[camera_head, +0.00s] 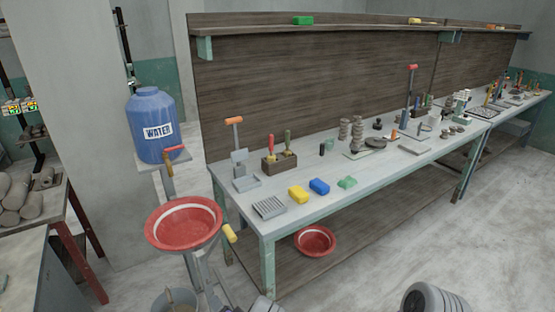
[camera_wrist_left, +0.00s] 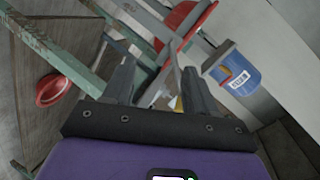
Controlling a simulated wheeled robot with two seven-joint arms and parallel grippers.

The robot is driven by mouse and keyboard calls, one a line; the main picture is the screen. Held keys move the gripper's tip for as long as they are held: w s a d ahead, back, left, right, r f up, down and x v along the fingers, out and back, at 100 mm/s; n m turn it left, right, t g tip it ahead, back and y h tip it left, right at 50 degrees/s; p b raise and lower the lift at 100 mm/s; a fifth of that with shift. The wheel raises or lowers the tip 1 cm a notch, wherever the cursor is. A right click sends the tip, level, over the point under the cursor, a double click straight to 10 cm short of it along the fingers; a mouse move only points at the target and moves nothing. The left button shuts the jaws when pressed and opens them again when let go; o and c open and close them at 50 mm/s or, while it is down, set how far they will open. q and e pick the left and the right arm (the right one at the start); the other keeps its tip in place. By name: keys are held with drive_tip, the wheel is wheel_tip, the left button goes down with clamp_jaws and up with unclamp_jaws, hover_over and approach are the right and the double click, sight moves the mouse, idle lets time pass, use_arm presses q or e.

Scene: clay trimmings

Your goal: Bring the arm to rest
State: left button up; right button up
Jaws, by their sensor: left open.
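My left gripper (camera_wrist_left: 160,66) is open in the left wrist view, with its two dark fingers spread and nothing held between them. A grey metal stand and a small yellow part show beyond the fingers. In the head view only a small part of the left gripper (camera_head: 263,304) shows at the bottom edge, low in front of the workbench (camera_head: 246,220) and to the right of the stand under the red basin (camera_head: 184,240). Its fingers are mostly cut off there. My right gripper cannot be made out in either view.
A blue water barrel (camera_head: 152,125) stands behind the red basin; it also shows in the left wrist view (camera_wrist_left: 232,72). A yellow handle (camera_head: 229,233) sticks out beside the basin. A red bowl (camera_head: 314,241) sits on the lower shelf.

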use_arm(q)
drive_tip(key=s+f+n+g+h, duration=0.55)
drive_tip(key=s+f+g, duration=0.25)
drive_tip(key=s+f, duration=0.65)
drive_tip(key=s+d+r+n+g+h, duration=0.1)
drive_tip(key=s+d+n+h, duration=0.1)
drive_tip(key=s, duration=0.4)
drive_tip(key=s+d+r+n+g+h, duration=0.1)
drive_tip(key=s+d+g+h, duration=0.1)
drive_tip(key=s+d+h, duration=0.2)
drive_tip(key=s+d, duration=0.1)
drive_tip(key=s, duration=0.1)
drive_tip(key=shift+s+d+r+n, duration=0.3)
drive_tip(key=shift+d+n, duration=0.05)
drive_tip(key=shift+d, duration=0.05)
drive_tip(key=shift+h, duration=0.25)
